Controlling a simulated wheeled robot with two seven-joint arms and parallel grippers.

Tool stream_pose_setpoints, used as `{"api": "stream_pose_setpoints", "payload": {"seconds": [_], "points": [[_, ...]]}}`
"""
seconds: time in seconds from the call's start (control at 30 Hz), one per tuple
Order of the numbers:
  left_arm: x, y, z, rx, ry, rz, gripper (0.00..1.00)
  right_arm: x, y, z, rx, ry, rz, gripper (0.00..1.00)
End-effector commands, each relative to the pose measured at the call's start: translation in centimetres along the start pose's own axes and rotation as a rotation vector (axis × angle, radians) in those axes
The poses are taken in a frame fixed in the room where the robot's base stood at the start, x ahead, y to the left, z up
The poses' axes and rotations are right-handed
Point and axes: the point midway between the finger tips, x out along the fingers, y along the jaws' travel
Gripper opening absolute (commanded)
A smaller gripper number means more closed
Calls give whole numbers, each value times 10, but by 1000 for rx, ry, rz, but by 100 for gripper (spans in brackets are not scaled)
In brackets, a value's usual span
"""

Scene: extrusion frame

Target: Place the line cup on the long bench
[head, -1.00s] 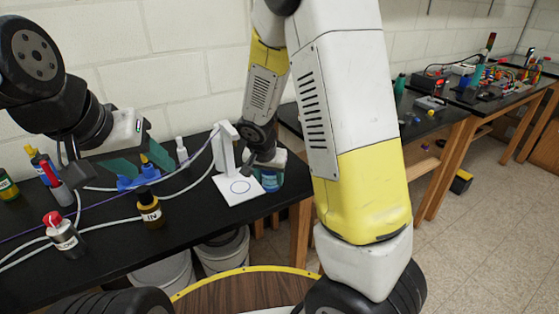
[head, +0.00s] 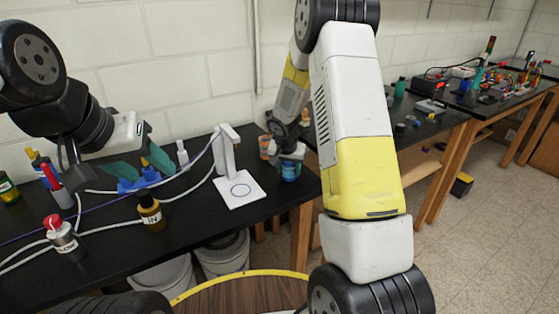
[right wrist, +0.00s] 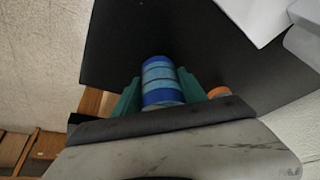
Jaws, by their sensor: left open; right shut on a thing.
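The line cup (head: 290,172), blue with lighter bands, is held by my right gripper (head: 289,160) near the right end of the black-topped bench (head: 215,218) in the head view. In the right wrist view the cup (right wrist: 161,73) sits between the two green fingers, with the dark bench top (right wrist: 120,30) behind it. I cannot tell whether its base touches the bench. My left gripper (head: 142,171) is open above the left part of this bench, near a blue holder (head: 138,182). Another dark-topped bench (head: 425,127) stands to the right; I cannot tell which is the long bench.
White buckets (head: 222,255) stand beneath the bench.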

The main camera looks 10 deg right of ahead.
Motion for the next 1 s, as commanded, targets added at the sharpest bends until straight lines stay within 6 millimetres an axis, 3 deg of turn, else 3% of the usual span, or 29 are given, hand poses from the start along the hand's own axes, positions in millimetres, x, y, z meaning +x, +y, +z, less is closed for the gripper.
{"api": "stream_pose_setpoints", "payload": {"seconds": [0.37,0.4,0.5,0.83,1.0], "points": [[0,0,0,0,0,0,54,4,0,2,0,0,-1,9],[0,0,0,0,0,0,54,5,0,2,0,0,-1,53],[0,0,0,0,0,0,54,4,0,2,0,0,-1,71],[0,0,0,0,0,0,54,3,0,1,1,1,-1,71],[0,0,0,0,0,0,54,-16,0,-1,2,4,-2,71]]}}
